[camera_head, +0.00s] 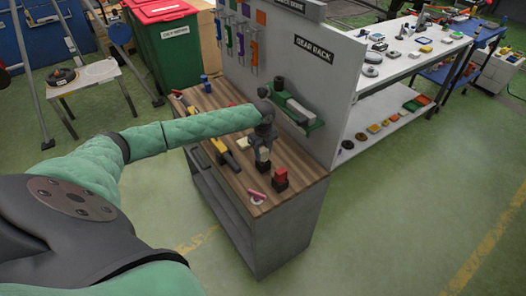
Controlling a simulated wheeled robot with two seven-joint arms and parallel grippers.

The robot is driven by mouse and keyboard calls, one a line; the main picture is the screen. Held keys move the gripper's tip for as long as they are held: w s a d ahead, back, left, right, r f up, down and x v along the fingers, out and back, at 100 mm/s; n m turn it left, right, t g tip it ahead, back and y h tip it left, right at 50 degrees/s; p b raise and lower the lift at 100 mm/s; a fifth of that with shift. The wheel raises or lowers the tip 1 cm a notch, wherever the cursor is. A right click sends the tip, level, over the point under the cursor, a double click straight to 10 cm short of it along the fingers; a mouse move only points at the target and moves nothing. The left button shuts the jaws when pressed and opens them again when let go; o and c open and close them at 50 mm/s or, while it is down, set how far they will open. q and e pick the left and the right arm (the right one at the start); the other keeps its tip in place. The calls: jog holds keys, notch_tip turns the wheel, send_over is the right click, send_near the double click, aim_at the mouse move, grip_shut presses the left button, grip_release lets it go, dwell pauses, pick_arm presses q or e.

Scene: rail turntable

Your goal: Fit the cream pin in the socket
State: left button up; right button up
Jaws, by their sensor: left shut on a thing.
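My left gripper (263,158) points down over the wooden top of the workbench (235,182). It is shut on a small cream piece, the cream pin (265,153), which shows between its dark fingers. Dark parts just under the pin are too small to tell apart, so I cannot tell whether it touches a socket. A red block on a dark base (280,183) stands just to the right and nearer. My right gripper is not in view.
A pink-red rod on a round white piece (257,200) lies at the bench's near edge. Yellow and black tools (226,155) lie left of the gripper. A panel with a green shelf (303,120) rises behind. Blue pieces (206,84) stand at the far left end.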

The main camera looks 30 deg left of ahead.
pick_arm(q)
jog(key=shift+r, duration=0.35)
dwell(0.3)
jog(key=shift+r+p, duration=2.7)
jog(key=shift+r, duration=0.25)
jog(key=shift+r, duration=0.15)
jog(key=shift+r+p, duration=1.1)
jog(key=shift+r, duration=1.25)
jog(key=shift+r, duration=0.1)
